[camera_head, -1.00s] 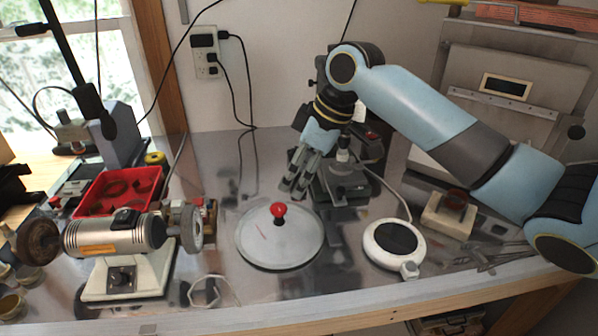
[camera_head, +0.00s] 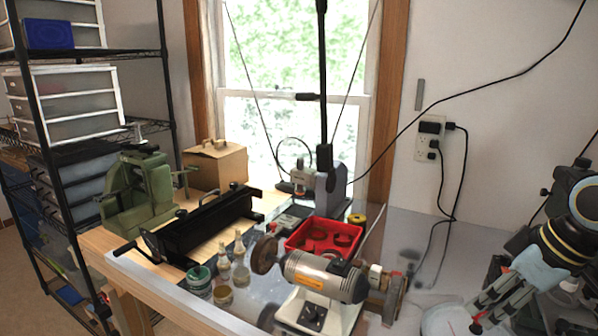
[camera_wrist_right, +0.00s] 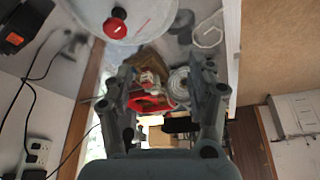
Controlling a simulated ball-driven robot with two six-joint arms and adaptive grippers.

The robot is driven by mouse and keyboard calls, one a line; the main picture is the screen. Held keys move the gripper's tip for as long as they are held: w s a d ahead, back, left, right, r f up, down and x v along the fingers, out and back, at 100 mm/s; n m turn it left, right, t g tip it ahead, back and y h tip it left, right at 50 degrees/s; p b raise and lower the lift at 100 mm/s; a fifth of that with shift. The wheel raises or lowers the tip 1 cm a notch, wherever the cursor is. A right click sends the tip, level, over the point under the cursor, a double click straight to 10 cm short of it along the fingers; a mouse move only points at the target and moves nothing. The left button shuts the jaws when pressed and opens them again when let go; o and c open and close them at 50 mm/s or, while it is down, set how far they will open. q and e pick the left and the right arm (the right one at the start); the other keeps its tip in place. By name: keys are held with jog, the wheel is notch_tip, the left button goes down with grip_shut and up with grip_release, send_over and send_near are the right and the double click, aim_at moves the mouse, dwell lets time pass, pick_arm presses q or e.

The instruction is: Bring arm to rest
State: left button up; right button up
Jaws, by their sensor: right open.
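My right gripper (camera_head: 492,308) is at the lower right of the head view, open, its fingers pointing down and to the left. In the right wrist view its two fingers (camera_wrist_right: 163,78) stand apart with nothing held between them. A round grey lid (camera_head: 440,318) with a red knob (camera_head: 476,327) lies on the metal bench below the fingertips, partly cut off by the frame. The lid also shows at the top left of the right wrist view (camera_wrist_right: 82,12). Most of my right arm is outside the head view. My left gripper is in neither view.
A bench grinder (camera_head: 320,278) stands left of the gripper, with a red tray (camera_head: 322,254) behind it. Small bottles (camera_head: 240,270), a black machine (camera_head: 205,228) and a green vise (camera_head: 138,195) are farther left. A wall outlet (camera_head: 428,143) has cords hanging down.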

jog(key=s+a+f+m+h, duration=0.1)
jog(key=s+a+m+h, duration=0.15)
jog(key=s, duration=0.85)
jog(key=s+a+f+m+h, duration=0.15)
jog(key=s+m, duration=0.25)
jog(key=s, duration=0.7)
notch_tip(320, 180, down, 38)
jog(key=s+d+f+g+b, duration=0.1)
jog(key=s+d+g+b, duration=0.15)
jog(key=b, duration=0.85)
pick_arm(q)
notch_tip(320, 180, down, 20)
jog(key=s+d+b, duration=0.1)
jog(key=b, duration=0.7)
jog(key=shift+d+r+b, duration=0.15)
jog(key=shift+b, duration=0.25)
pick_arm(e)
jog(key=s+f, duration=0.9)
jog(key=f, duration=0.2)
jog(key=s+f, duration=0.9)
jog(key=f, duration=0.3)
jog(key=shift+d+y, duration=0.2)
jog(key=shift+y, duration=0.2)
